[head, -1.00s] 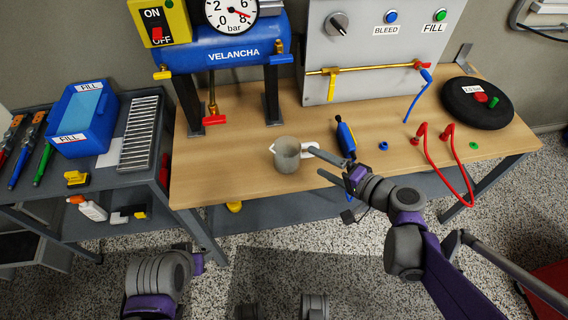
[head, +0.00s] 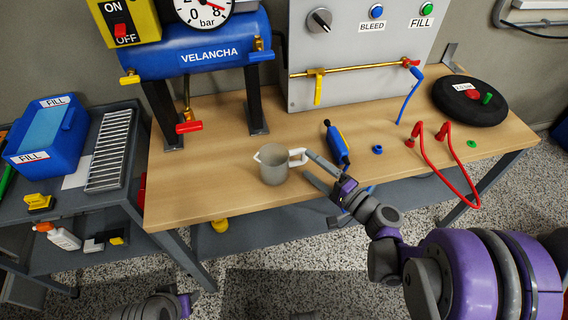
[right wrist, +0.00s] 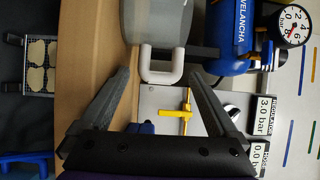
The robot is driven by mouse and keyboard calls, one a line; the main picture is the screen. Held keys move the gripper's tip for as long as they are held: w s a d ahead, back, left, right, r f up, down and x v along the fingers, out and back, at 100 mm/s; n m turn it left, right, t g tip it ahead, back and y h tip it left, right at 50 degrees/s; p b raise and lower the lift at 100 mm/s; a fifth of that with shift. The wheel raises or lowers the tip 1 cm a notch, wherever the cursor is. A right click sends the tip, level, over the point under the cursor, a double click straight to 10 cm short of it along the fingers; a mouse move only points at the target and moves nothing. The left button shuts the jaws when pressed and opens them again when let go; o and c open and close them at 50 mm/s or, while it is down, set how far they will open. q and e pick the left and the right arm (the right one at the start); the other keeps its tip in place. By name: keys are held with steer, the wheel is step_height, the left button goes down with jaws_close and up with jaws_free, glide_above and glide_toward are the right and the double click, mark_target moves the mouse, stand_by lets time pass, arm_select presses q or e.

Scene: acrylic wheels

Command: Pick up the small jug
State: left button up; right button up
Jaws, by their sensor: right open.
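The small jug (head: 274,165) is a grey cup with a pale handle (head: 298,155). It stands upright near the front edge of the wooden workbench, its handle toward the right. My right gripper (head: 307,164) is open at the handle side of the jug. In the right wrist view the jug (right wrist: 158,20) is at the top, and its U-shaped handle (right wrist: 160,74) lies between the spread fingertips of the right gripper (right wrist: 160,76). I see no grip on the handle. Part of my left arm shows at the bottom of the head view; its gripper fingers are not visible.
A blue and black tool (head: 338,146) lies just right of the jug, close to my right gripper. A blue tank (head: 195,50) on dark legs stands behind left. A red hose (head: 445,165) loops over the front edge at right. Bench surface left of the jug is clear.

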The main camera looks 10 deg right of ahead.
mark_target(299, 157)
steer(key=x, duration=0.5)
steer(key=shift+w, duration=0.15)
steer(key=c, duration=1.2)
